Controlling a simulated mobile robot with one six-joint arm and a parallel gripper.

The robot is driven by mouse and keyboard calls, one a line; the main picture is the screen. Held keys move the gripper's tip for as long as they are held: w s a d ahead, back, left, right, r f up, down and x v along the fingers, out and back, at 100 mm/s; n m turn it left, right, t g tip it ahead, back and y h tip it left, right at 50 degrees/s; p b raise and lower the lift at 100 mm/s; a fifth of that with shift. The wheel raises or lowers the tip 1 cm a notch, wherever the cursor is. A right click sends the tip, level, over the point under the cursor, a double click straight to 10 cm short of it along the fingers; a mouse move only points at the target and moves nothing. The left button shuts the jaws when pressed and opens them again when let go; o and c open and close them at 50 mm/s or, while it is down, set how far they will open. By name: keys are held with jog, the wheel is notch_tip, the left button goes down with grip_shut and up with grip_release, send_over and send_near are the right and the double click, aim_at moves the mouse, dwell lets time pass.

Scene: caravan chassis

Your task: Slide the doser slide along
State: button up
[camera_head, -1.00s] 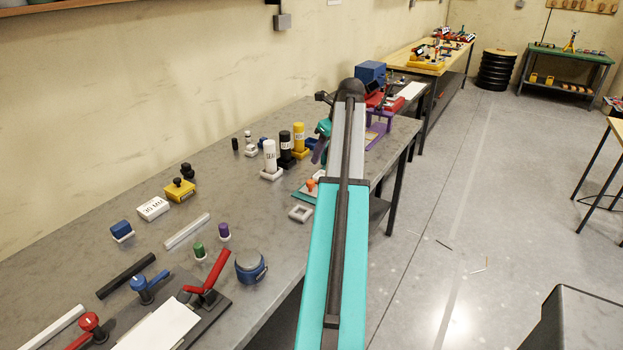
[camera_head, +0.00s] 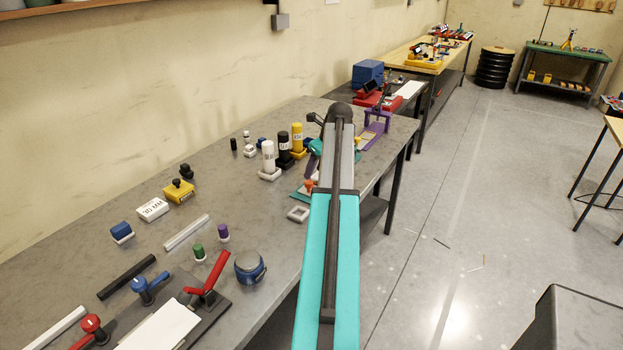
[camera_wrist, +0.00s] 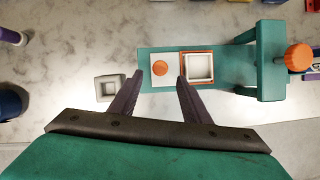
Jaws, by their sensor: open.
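A teal doser base (camera_wrist: 148,58) lies on the bench in the wrist view. On it are a white plate with an orange round knob (camera_wrist: 160,68) and, right beside it, an orange-rimmed white square cup (camera_wrist: 199,67). I cannot tell for certain which of these is the doser slide. My gripper (camera_wrist: 159,77) is open, its two dark fingers apart, with the orange knob showing between the tips. Contact cannot be told. In the head view the orange knob (camera_head: 309,184) shows beside my arm, which partly hides the doser.
A teal upright frame with a larger orange knob (camera_wrist: 298,57) stands at the right in the wrist view. A small grey square ring (camera_wrist: 109,88) lies left of the fingers. White, black and yellow cylinders (camera_head: 268,156) stand nearby in the head view.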

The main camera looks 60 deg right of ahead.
aim_at(309, 182)
jog(key=shift+p+x, duration=0.7)
jog(key=shift+x, duration=2.5)
jog(key=shift+c, duration=0.4)
grip_shut()
